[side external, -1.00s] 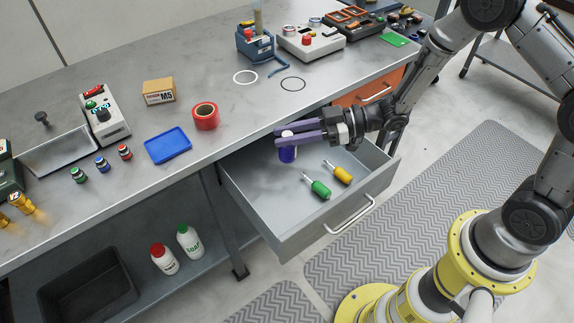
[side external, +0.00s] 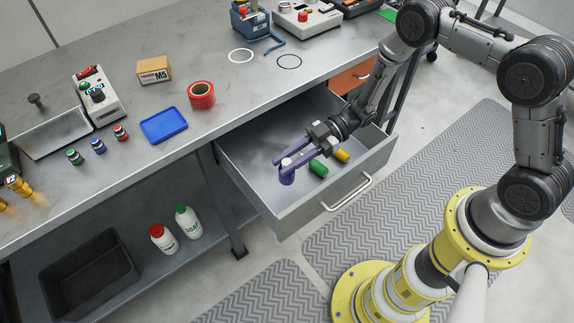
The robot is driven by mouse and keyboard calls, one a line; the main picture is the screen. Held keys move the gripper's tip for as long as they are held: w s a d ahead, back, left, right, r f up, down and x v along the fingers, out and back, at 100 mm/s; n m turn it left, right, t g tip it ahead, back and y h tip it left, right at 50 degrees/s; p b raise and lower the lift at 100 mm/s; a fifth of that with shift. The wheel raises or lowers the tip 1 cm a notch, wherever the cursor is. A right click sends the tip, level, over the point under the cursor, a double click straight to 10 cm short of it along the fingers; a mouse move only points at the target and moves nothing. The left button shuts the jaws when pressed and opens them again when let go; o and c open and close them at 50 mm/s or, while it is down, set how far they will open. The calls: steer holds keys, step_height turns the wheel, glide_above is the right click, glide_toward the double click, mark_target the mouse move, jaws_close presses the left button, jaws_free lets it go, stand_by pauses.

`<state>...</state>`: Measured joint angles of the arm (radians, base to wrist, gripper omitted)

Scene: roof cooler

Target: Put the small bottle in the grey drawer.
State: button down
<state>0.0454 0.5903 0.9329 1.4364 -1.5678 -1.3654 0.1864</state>
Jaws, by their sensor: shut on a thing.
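The small bottle (side external: 287,178) is blue with a pale cap. It is upright between the purple fingers of my gripper (side external: 285,163), which is shut on it near the cap. The grey drawer (side external: 331,198) is pulled open below the bench. The bottle is inside the drawer's outline, low over the floor toward the front left. I cannot tell whether its base touches the floor.
A blue tray (side external: 164,125) and a red tape roll (side external: 201,95) are on the bench above.

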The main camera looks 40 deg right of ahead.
steer(key=shift+f, duration=1.8)
steer(key=shift+f, duration=0.6)
steer(key=c, duration=0.7)
jaws_free()
